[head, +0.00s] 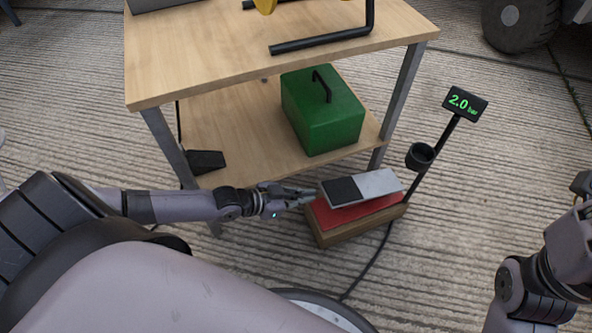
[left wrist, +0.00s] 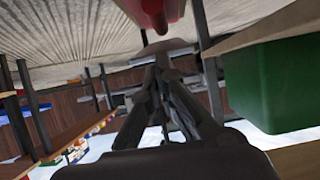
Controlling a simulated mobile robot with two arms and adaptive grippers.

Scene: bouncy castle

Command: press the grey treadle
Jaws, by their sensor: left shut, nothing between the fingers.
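The grey treadle (head: 380,184) is a tilted plate with a black pad on its left part. It sits over a red bellows (head: 352,212) on a wooden base (head: 335,234), on the floor in front of the bench. My left gripper (head: 312,195) is shut and empty, close beside the treadle's left end; I cannot tell whether it touches. In the left wrist view the closed fingers (left wrist: 160,58) point up the picture toward a red shape (left wrist: 155,10). My right arm shows at the right edge, but its fingers do not show.
A wooden bench (head: 225,115) stands behind, with a green box (head: 322,118) on its lower shelf. A post beside the treadle carries a display (head: 466,103) reading 2.0 bar and a black cup (head: 420,156). A dark cable (head: 370,266) runs along the floor.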

